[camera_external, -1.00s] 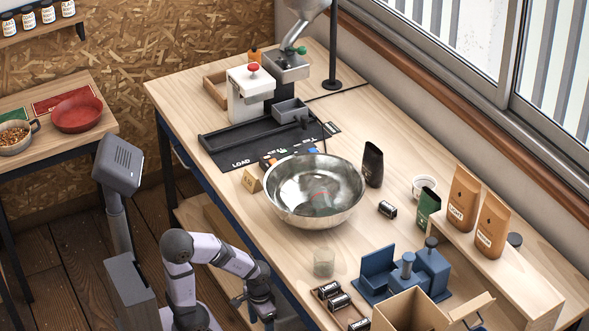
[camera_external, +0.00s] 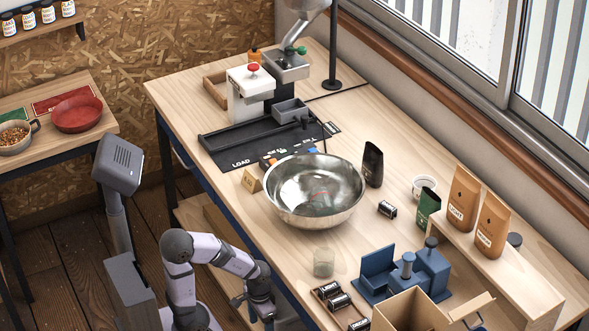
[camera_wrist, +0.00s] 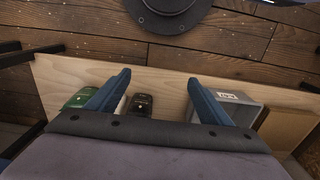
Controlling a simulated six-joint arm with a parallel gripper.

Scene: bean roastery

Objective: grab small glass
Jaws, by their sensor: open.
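The small glass (camera_external: 323,262) is a clear, short cup standing upright on the table, just in front of the large metal bowl. My gripper (camera_external: 258,304) hangs beside the table's front edge, to the left of the glass and lower in the picture, apart from it. In the wrist view my gripper (camera_wrist: 158,95) has its two blue fingers spread with nothing held between them. The glass does not show in the wrist view.
The metal bowl (camera_external: 315,217) stands behind the glass. A tray of dark canisters (camera_external: 338,300), a blue fixture (camera_external: 376,262) and an open cardboard box (camera_external: 408,314) lie to its right. The wrist view shows a lower wooden shelf (camera_wrist: 175,82) with a grey bin (camera_wrist: 240,108).

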